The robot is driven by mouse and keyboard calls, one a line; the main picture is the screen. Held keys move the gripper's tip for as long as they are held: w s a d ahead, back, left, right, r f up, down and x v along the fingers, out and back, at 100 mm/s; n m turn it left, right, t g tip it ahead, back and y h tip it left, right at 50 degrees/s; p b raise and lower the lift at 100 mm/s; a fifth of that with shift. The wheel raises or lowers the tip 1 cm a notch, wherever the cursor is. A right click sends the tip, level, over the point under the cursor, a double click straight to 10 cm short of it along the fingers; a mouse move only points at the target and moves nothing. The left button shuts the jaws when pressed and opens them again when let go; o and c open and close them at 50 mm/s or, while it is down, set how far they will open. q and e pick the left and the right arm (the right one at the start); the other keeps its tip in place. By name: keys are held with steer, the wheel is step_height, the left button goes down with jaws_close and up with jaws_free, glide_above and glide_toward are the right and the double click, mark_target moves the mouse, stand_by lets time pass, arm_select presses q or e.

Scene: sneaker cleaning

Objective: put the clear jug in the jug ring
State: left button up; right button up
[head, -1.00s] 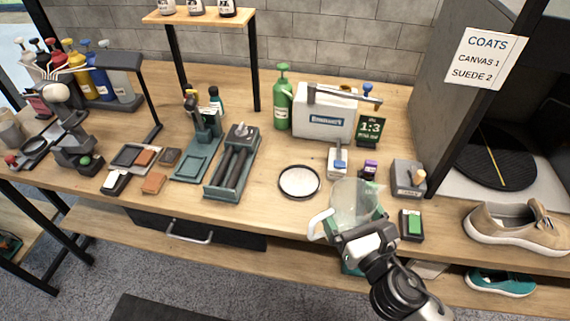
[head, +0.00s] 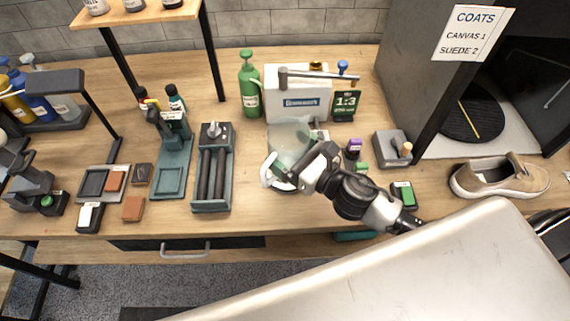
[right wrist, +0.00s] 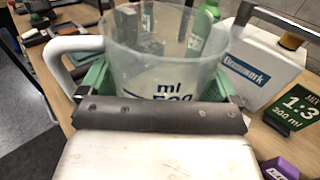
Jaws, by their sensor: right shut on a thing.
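The clear jug (head: 289,140) is a see-through measuring cup with a white handle and blue "ml" print. It also shows close up in the right wrist view (right wrist: 165,60). My right gripper (head: 300,168) is shut on the jug, with its green fingers (right wrist: 95,76) at the jug's sides. My left gripper is not in view.
Behind the jug stand a white box (head: 300,104), a green bottle (head: 249,85) and a 1:3 sign (head: 346,105). A roller stand (head: 212,175) is to the left.

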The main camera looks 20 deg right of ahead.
mark_target(290, 166)
steer(key=shift+s+f, duration=0.15)
steer(key=shift+f, duration=0.75)
steer(key=f, duration=0.2)
steer(key=b, duration=0.1)
steer(key=shift+w+f, duration=0.25)
steer(key=shift+f, duration=0.7)
steer(key=shift+s, duration=0.1)
steer(key=shift+f+b, duration=0.3)
steer(key=shift+b, duration=0.15)
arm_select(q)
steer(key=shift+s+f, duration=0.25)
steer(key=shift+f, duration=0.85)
arm_select(e)
steer(key=o, duration=0.6)
